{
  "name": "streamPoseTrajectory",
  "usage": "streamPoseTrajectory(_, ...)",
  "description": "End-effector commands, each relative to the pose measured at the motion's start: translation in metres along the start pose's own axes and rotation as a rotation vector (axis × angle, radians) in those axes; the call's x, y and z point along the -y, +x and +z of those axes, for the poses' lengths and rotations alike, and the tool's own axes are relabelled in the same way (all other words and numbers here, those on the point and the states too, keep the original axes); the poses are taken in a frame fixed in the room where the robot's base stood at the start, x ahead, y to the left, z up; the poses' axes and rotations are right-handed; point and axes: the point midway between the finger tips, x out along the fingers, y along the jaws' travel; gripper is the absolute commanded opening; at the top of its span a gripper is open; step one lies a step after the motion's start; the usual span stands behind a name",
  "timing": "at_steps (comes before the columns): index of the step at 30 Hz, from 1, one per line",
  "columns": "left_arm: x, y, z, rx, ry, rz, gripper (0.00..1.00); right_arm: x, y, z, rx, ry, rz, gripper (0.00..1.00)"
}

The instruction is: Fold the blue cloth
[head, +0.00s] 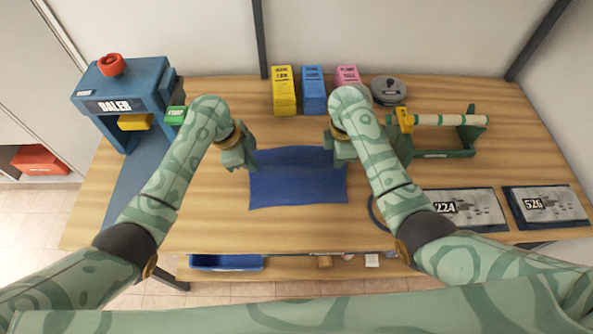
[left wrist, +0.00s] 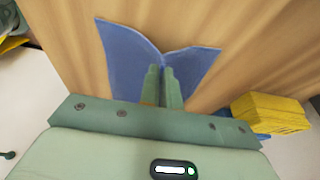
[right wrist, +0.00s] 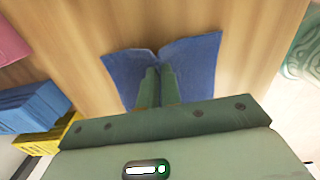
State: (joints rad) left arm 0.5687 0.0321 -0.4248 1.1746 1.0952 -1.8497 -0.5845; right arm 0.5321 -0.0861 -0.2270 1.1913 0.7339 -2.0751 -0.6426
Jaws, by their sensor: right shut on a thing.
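The blue cloth (head: 298,188) lies on the wooden table between my arms. Its far part is darker and raised, with the far edge running between my two grippers. My left gripper (head: 243,160) is at the cloth's far left corner. In the left wrist view its fingers (left wrist: 163,75) are shut on the cloth (left wrist: 195,65), which creases into a V there. My right gripper (head: 338,157) is at the far right corner. In the right wrist view its fingers (right wrist: 158,75) are shut on the cloth (right wrist: 195,60). The pinched edges are partly hidden by the fingers.
Yellow (head: 284,92), blue (head: 313,90) and pink (head: 347,76) boxes stand behind. A baler (head: 120,90) is at left, a roll stand (head: 445,140) at right. Numbered mailers (head: 475,208) lie front right. A blue bin (head: 226,262) is below. The table around the cloth's near edge is clear.

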Motion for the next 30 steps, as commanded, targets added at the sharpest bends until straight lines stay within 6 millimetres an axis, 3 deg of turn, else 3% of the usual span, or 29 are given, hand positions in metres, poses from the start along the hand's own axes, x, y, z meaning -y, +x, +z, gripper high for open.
streamPoseTrajectory(2, 0.000, -0.009, -0.003, 0.000, 0.001, -0.003, 0.00, 0.000, -0.009, 0.000, 0.001, 0.000, 0.003, 0.00)
streamPoseTrajectory(14, 0.000, -0.011, -0.004, 0.014, 0.002, -0.001, 0.00, -0.001, -0.012, 0.000, 0.000, 0.000, 0.002, 0.00)
streamPoseTrajectory(22, 0.002, -0.052, -0.029, 0.299, 0.004, 0.012, 0.00, -0.002, -0.060, 0.000, 0.000, 0.000, -0.011, 0.00)
streamPoseTrajectory(30, 0.002, -0.096, -0.040, 0.303, -0.002, 0.013, 0.00, -0.003, -0.106, -0.001, 0.000, 0.000, -0.012, 0.00)
